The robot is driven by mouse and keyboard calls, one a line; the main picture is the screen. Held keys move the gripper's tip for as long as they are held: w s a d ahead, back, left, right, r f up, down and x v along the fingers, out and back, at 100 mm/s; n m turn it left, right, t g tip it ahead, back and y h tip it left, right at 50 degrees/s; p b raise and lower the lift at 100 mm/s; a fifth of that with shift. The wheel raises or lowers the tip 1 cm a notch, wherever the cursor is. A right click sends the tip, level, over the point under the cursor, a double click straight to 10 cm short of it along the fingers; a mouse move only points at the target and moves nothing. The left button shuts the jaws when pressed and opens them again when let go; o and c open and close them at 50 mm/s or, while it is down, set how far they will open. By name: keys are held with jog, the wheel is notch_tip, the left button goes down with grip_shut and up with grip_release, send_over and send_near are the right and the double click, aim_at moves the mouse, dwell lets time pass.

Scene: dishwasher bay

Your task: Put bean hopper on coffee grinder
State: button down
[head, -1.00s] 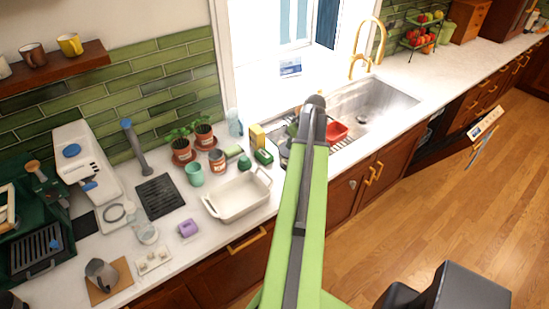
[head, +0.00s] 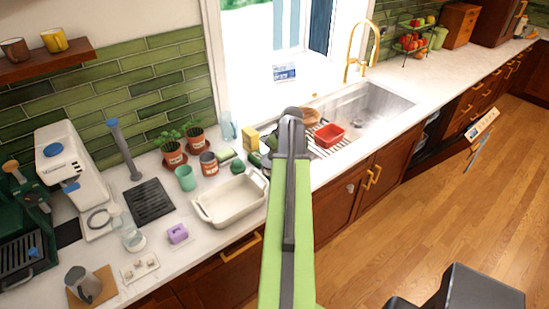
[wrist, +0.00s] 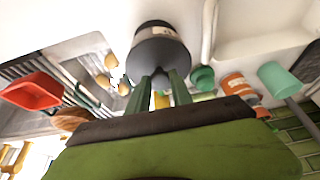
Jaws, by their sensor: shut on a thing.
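My gripper (wrist: 165,88) is in the wrist view, its two green fingers shut on a dark tapered cup-like thing (wrist: 158,45) with a pale label. This may be the bean hopper; I cannot tell for sure. In the head view my arm hides the gripper and most of what it holds, near the sink's left end. A white machine with blue knobs (head: 65,165), possibly the coffee grinder, stands on the counter at the left, well apart from my gripper.
A white baking dish (head: 232,200), teal cup (head: 186,178), red-brown jar (head: 208,163) and potted plants (head: 172,152) stand between my arm and the white machine. A red tub (head: 329,135) is by the sink.

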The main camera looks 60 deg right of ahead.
jog(key=shift+f, duration=0.1)
jog(key=c, duration=1.1)
grip_release()
jog(key=shift+c, duration=0.2)
jog(key=p+v, duration=1.1)
jog(key=v, duration=0.1)
jog(key=shift+r, duration=0.25)
jog(key=shift+w, duration=0.1)
